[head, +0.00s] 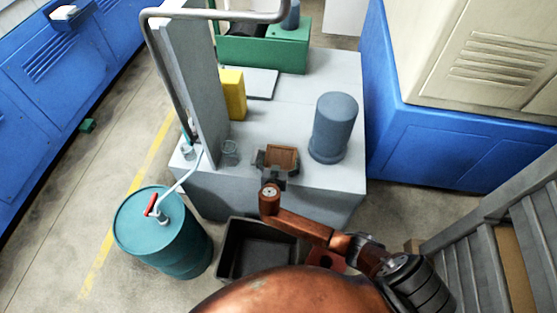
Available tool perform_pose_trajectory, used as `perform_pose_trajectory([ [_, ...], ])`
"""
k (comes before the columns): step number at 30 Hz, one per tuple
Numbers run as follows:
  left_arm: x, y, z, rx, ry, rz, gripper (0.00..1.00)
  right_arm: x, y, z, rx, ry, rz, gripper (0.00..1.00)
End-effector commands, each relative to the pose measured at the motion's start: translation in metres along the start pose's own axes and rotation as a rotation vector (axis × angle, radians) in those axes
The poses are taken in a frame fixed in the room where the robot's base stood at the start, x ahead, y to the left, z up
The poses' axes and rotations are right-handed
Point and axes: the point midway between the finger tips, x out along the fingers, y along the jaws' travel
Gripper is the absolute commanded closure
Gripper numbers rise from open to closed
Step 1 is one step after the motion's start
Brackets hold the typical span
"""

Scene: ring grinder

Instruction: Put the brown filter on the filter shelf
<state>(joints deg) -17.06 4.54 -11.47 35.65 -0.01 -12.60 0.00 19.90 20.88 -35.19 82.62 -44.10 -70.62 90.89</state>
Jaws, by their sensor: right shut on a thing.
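My right gripper (275,170) is shut on the brown filter (282,154), a small brown square piece with a darker rim. It holds the filter over the front part of the grey machine top (305,70). I cannot tell whether the filter touches that surface. The filter is left of a blue-grey cylinder (335,125) and right of a small clear glass (230,152). No part is clearly recognisable as the filter shelf. My left gripper is not in view.
A teal drum (150,235) with a red-handled pump stands front left. A black open bin (255,250) is on the floor below the front edge. A yellow block (233,93) and a green box (265,50) are farther back. Grey slatted shelving (500,235) stands at right.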

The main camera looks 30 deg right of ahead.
Motion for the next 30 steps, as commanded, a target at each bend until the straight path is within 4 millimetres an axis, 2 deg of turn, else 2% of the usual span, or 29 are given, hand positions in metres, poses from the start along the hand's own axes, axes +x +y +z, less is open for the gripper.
perform_pose_trajectory([
  [1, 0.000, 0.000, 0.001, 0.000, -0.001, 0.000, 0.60, 0.000, 0.000, 0.000, 0.000, 0.000, 0.000, 0.26],
  [10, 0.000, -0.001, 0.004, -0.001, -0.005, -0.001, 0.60, 0.000, 0.000, -0.001, 0.000, 0.002, -0.001, 0.46],
  [17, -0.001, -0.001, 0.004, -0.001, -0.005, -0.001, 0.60, -0.001, 0.000, -0.003, 0.002, 0.001, -0.001, 0.46],
  [22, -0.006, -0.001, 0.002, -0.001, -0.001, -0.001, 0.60, -0.007, 0.000, -0.017, 0.004, 0.002, -0.001, 0.46],
  [25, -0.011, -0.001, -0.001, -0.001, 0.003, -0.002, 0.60, -0.014, -0.001, -0.033, 0.006, 0.003, -0.001, 0.46],
  [30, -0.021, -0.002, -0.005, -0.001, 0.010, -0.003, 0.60, -0.051, -0.015, -0.053, 0.009, 0.001, -0.005, 0.46],
])
